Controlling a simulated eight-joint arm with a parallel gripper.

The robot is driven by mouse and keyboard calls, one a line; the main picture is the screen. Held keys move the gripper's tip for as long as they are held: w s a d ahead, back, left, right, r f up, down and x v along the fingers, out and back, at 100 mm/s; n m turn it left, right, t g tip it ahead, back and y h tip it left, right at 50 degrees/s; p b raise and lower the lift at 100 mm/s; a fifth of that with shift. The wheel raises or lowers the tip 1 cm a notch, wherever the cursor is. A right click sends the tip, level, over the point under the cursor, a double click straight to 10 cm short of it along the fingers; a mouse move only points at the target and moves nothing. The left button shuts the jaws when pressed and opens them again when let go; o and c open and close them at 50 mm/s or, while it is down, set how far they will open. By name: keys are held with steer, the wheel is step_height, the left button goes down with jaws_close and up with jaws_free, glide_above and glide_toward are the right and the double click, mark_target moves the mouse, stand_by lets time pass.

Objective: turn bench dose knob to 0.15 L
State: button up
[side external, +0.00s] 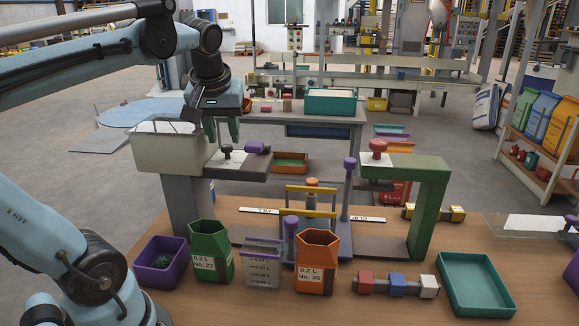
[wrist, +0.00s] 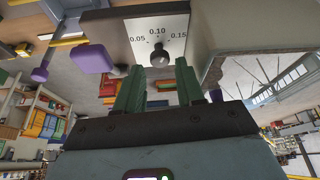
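The bench dose knob (wrist: 160,57) is small, round and black. It sits on a pale dial plate (wrist: 172,30) marked 0.05, 0.10 and 0.15. Its front seems to face the 0.10 mark, but the pointer is too small to be sure. In the side view the knob (side external: 226,149) stands on the grey arm of the filler below the hopper. My gripper (side external: 223,132) is just above it with green fingers apart. In the wrist view my gripper (wrist: 158,67) is open and empty, the knob lying ahead between its fingertips, with no contact visible.
A purple knob (side external: 257,147) sits close right of the dose knob. The pale hopper (side external: 165,153) is close on the left. Green (side external: 210,250) and orange (side external: 316,262) containers and a purple bin (side external: 160,262) stand on the bench below. A green bracket (side external: 420,200) stands to the right.

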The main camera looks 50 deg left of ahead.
steer(key=v, duration=0.9)
steer(key=shift+r, duration=0.35)
steer(key=m+g+h, duration=0.3)
steer(key=m+h, duration=0.1)
steer(key=m, duration=0.8)
glide_toward(226, 145)
steer(key=f, duration=0.8)
steer(key=shift+s+d+f, duration=0.1)
steer(key=shift+d, duration=0.15)
jaws_close()
